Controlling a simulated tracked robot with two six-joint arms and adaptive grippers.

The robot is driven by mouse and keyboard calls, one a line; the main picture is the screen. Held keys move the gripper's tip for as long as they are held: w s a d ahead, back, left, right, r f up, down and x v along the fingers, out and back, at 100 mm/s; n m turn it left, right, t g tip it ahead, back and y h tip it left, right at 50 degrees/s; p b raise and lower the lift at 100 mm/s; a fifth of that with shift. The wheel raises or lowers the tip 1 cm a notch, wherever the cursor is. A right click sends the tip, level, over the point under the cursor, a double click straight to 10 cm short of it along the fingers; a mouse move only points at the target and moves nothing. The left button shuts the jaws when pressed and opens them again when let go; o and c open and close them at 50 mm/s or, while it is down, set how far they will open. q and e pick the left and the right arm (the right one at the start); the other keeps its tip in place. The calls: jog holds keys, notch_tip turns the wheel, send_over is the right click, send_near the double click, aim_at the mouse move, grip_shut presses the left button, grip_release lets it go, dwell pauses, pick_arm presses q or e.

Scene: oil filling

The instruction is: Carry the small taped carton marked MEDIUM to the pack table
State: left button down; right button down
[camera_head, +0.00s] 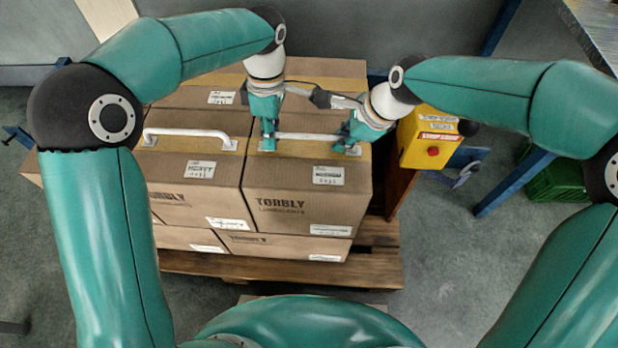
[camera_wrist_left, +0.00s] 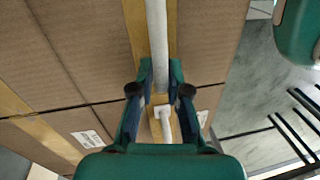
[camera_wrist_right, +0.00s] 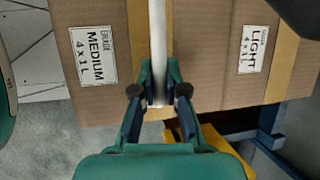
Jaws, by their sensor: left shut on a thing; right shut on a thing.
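The brown taped TORBLY carton (camera_head: 300,195) is at the right front of the upper layer on the pallet. It appears to rest on a lower carton. Its label in the right wrist view reads MEDIUM (camera_wrist_right: 93,55). A white bar handle (camera_head: 308,136) runs across its taped top. My left gripper (camera_head: 267,138) is shut on the handle's left end, also seen in the left wrist view (camera_wrist_left: 160,95). My right gripper (camera_head: 350,143) is shut on its right end, also seen in the right wrist view (camera_wrist_right: 158,95). I cannot identify the pack table.
A similar carton (camera_head: 185,190) with its own handle (camera_head: 190,138) stands close on the left. More cartons are behind and below, one marked LIGHT (camera_wrist_right: 253,48). A wooden pallet (camera_head: 290,266) bears them. A yellow box with a red button (camera_head: 428,145) and a green crate (camera_head: 560,180) are right.

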pick_arm(q)
jog(key=shift+r, duration=0.35)
pick_arm(e)
jog(key=shift+w+r, duration=0.1)
jog(key=shift+r, duration=0.3)
